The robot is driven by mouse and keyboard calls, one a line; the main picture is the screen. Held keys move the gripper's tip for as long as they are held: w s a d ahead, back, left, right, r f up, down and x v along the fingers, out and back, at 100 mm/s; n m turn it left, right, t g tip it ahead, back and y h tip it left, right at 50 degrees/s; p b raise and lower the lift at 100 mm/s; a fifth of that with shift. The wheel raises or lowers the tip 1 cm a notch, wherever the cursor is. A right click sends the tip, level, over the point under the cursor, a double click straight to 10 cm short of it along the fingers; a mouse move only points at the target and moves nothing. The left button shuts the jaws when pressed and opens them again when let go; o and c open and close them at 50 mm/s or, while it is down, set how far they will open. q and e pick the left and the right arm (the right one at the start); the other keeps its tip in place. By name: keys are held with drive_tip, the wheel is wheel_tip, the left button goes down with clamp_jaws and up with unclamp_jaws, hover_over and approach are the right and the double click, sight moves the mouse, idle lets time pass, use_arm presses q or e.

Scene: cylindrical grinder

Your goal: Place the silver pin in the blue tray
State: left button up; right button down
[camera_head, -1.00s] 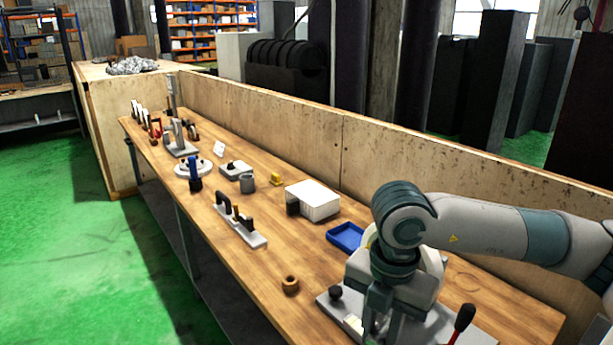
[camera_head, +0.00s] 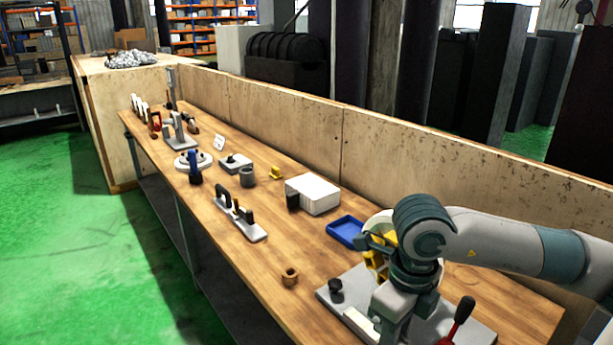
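The blue tray (camera_head: 345,231) lies on the wooden bench, left of my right arm, and looks empty. My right gripper (camera_head: 388,331) points down over a grey base plate (camera_head: 458,322) at the lower right. Its fingertips are not clear, so I cannot tell whether it is open or shut. A pale bar-like piece (camera_head: 360,325) shows on the plate just left of the gripper. I cannot make out the silver pin for certain; my arm hides part of the plate. My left gripper is not in view.
A yellow part (camera_head: 378,258) stands behind my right wrist, near the tray. A white box (camera_head: 313,194) and brown ring (camera_head: 290,276) are on the bench. A wooden wall (camera_head: 390,150) runs behind.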

drive_tip(key=n, duration=0.2)
drive_tip(key=d+n, duration=0.1)
drive_tip(key=n, duration=0.1)
drive_tip(key=f+n, duration=0.1)
drive_tip(key=n, duration=0.2)
drive_tip(key=shift+s+d+f, duration=0.1)
drive_tip(key=shift+s+d, duration=0.05)
drive_tip(key=shift+d, duration=0.05)
drive_tip(key=d+f+n, duration=0.1)
drive_tip(key=n, duration=0.5)
drive_tip(key=s+d+f+n, duration=0.1)
drive_tip(key=n, duration=0.6)
drive_tip(key=d+f+n, duration=0.1)
drive_tip(key=d+n, duration=0.1)
drive_tip(key=n, duration=0.5)
drive_tip(key=shift+s+f, duration=0.2)
drive_tip(key=w+a+r+n, duration=0.2)
drive_tip(key=a+r+n, duration=0.2)
drive_tip(key=a, duration=0.3)
drive_tip(key=w+a+r+n, duration=0.2)
drive_tip(key=a+r+n, duration=0.2)
drive_tip(key=a+r, duration=0.2)
drive_tip(key=shift+w+a, duration=0.25)
drive_tip(key=shift+a, duration=0.2)
drive_tip(key=w+a+f+n, duration=0.4)
drive_tip(key=f+n, duration=0.1)
drive_tip(key=shift+w+a+f, duration=0.15)
drive_tip(key=shift+w+f, duration=0.25)
